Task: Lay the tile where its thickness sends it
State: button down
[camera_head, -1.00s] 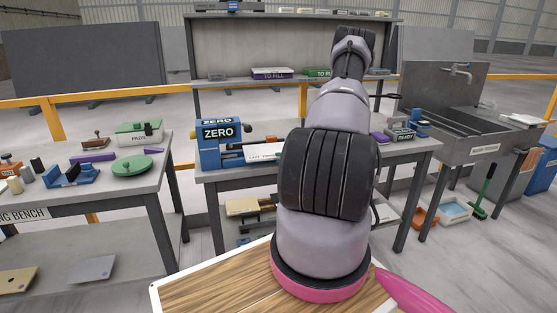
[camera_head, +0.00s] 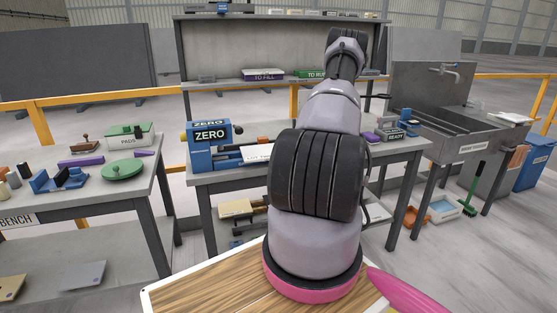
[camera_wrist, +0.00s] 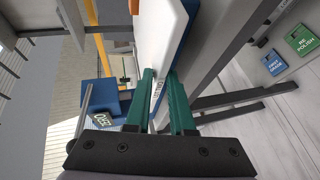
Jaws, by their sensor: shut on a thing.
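In the wrist view, my gripper (camera_wrist: 163,80) has two green fingers shut on a pale flat piece, which appears to be the tile (camera_wrist: 157,30). Its white face reaches up past the fingertips to the top of the picture. Small lettering shows between the fingers, too small to read surely. A blue surface lies along its right side; I cannot tell whether it belongs to the tile. In the head view my own arm hides the gripper and the tile. A blue device marked ZERO (camera_head: 210,134) stands on the middle bench (camera_head: 222,178), with a white labelled card (camera_head: 257,153) beside it.
A READY block (camera_head: 395,135) sits at the bench's right end. The shelf above holds a purple TO FILL tray (camera_head: 263,75) and a green tray (camera_head: 310,73). A sink (camera_head: 445,115) stands right, a side bench (camera_head: 115,190) left.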

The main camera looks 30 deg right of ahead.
jog(key=c, duration=0.7)
grip_release()
